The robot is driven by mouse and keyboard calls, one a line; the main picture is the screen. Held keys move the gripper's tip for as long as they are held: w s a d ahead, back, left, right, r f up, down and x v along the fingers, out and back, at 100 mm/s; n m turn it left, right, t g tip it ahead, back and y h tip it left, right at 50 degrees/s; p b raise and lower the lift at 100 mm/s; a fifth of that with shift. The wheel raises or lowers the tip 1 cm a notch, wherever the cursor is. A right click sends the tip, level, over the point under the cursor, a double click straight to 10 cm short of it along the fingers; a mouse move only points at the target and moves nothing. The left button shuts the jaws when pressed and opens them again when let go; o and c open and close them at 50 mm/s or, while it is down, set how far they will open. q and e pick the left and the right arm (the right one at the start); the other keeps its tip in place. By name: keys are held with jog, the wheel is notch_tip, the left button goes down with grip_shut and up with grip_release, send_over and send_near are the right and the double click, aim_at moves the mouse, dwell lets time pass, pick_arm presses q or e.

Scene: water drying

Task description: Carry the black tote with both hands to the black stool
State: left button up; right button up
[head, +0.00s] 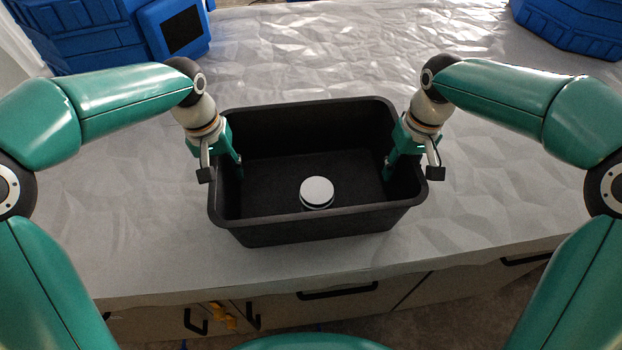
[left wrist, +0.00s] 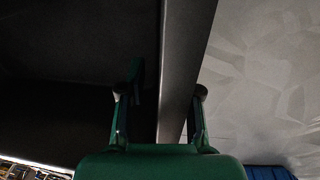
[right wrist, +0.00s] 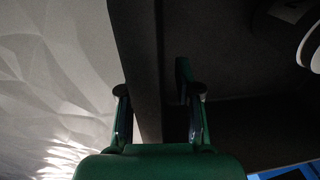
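The black tote (head: 320,232) stands upright on the grey worktop, its open top facing up. A white round-topped object (head: 317,191) sits inside it; part of it also shows in the right wrist view (right wrist: 312,45). My left gripper (head: 222,168) straddles the tote's left wall, one finger inside and one outside. My right gripper (head: 411,170) straddles the right wall the same way. In the left wrist view (left wrist: 163,97) and right wrist view (right wrist: 160,95), the fingers stand apart with gaps beside the wall. No black stool is visible.
The grey worktop (head: 150,240) has free room around the tote. Blue crates stand at the back left (head: 85,35) and back right (head: 575,25). Cabinet fronts with dark handles (head: 338,291) lie below the worktop's front edge.

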aim_at(223, 161)
pick_arm(q)
grip_shut()
pick_arm(e)
grip_shut()
pick_arm(q)
jog(key=shift+w+r, duration=0.1)
jog(key=shift+r, duration=0.1)
pick_arm(e)
jog(key=shift+w+r, duration=0.1)
jog(key=shift+r, duration=0.05)
